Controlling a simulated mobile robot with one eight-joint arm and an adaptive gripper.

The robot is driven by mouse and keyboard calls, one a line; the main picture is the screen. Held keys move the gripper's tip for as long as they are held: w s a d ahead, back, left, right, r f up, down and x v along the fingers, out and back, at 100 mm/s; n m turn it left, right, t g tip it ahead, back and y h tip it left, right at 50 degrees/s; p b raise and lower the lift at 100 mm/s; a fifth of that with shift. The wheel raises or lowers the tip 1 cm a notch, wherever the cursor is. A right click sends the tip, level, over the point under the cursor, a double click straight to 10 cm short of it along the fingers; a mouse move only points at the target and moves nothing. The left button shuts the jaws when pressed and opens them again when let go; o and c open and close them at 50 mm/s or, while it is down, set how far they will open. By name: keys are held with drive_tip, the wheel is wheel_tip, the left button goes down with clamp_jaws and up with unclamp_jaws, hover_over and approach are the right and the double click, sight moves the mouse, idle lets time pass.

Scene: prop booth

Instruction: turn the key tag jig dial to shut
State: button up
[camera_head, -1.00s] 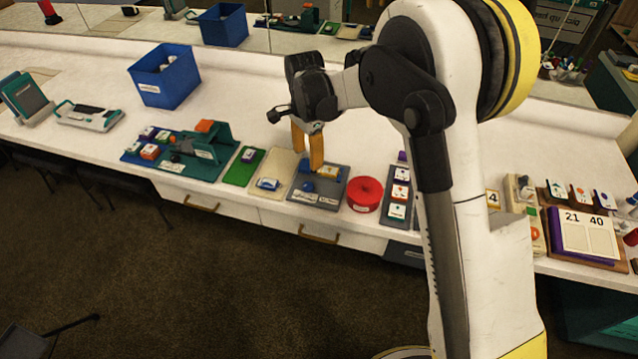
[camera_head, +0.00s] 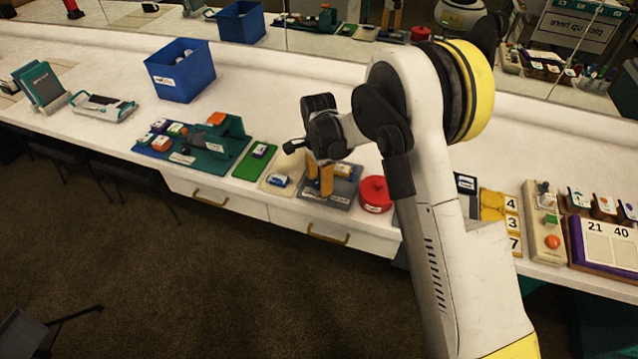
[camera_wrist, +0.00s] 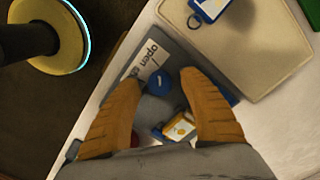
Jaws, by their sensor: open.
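The key tag jig (camera_head: 341,198) is a grey plate near the table's front edge. In the wrist view its base (camera_wrist: 172,49) carries a white label (camera_wrist: 149,62) reading "open", with a second word partly hidden. The blue dial (camera_wrist: 158,84) has a small white mark and lies between my two orange fingers. My gripper (camera_wrist: 158,78) is open, with a finger on either side of the dial; I cannot tell whether they touch it. A yellow and white tag (camera_wrist: 180,127) sits behind the dial. In the head view my gripper (camera_head: 319,194) is low over the jig and hides the dial.
A cream board (camera_head: 274,185) with a blue tag lies left of the jig. A red round container (camera_head: 375,196) stands close on its right. A green mat (camera_head: 255,163) and a blue bin (camera_head: 181,75) are farther left. Free table shows behind the jig.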

drive_tip(key=shift+c, duration=0.5)
clamp_jaws()
drive_tip(key=shift+n, duration=0.4)
drive_tip(key=n, duration=0.4)
drive_tip(key=shift+n, duration=0.3)
drive_tip(key=n, duration=0.9)
drive_tip(key=shift+n, duration=0.4)
drive_tip(key=shift+n+b, duration=0.3)
drive_tip(key=shift+n, duration=2)
